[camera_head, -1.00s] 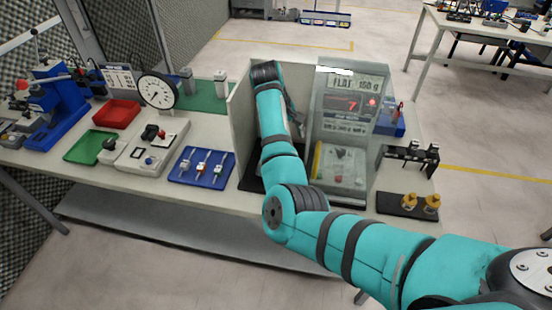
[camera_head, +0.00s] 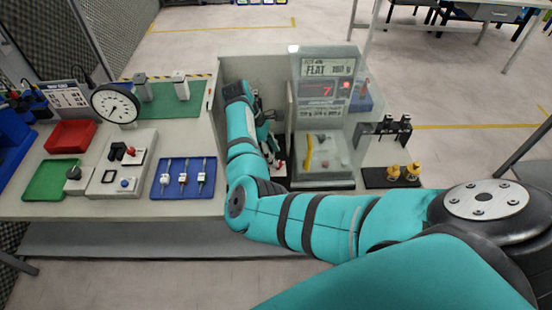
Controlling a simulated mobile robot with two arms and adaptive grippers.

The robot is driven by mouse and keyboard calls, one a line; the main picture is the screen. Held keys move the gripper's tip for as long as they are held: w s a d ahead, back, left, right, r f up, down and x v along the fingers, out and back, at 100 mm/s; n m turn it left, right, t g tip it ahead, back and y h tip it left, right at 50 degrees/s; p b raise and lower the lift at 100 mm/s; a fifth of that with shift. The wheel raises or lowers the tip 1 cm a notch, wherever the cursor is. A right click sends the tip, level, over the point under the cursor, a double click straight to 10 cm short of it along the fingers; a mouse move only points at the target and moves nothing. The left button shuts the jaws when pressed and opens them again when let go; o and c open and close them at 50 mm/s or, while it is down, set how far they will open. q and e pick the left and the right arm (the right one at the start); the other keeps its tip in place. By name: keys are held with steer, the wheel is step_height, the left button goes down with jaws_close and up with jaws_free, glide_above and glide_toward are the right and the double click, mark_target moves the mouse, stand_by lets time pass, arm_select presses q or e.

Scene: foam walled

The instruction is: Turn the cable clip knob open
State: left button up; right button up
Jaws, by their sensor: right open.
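My right arm reaches into the walled bay on the bench, between the pale left wall (camera_head: 216,112) and the clear-fronted test box (camera_head: 323,120). My right gripper (camera_head: 275,150) is a small dark shape low in the bay, pointing down, partly behind my own forearm. It is open. A small red and white part (camera_head: 281,164) shows close by its fingertips. I cannot tell whether this is the cable clip knob, nor whether the gripper touches it. No knob can be made out clearly. My left gripper is not in view.
Left of the bay are a blue tray (camera_head: 183,193) with several small parts, a grey control box (camera_head: 123,167), a round dial (camera_head: 115,104), and red (camera_head: 70,136) and green (camera_head: 50,180) trays. Right are a black rack (camera_head: 382,131) and yellow knobs on a dark pad (camera_head: 374,183).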

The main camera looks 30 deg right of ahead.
steer(key=x, duration=0.3)
steer(key=shift+f, duration=0.2)
steer(key=shift+s+d+f, duration=0.1)
steer(key=shift+d+f, duration=0.05)
steer(key=shift+f, duration=0.15)
steer(key=shift+c, duration=1.6)
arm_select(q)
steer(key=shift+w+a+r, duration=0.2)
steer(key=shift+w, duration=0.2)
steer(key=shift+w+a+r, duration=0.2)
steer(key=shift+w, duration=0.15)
arm_select(e)
jaws_close()
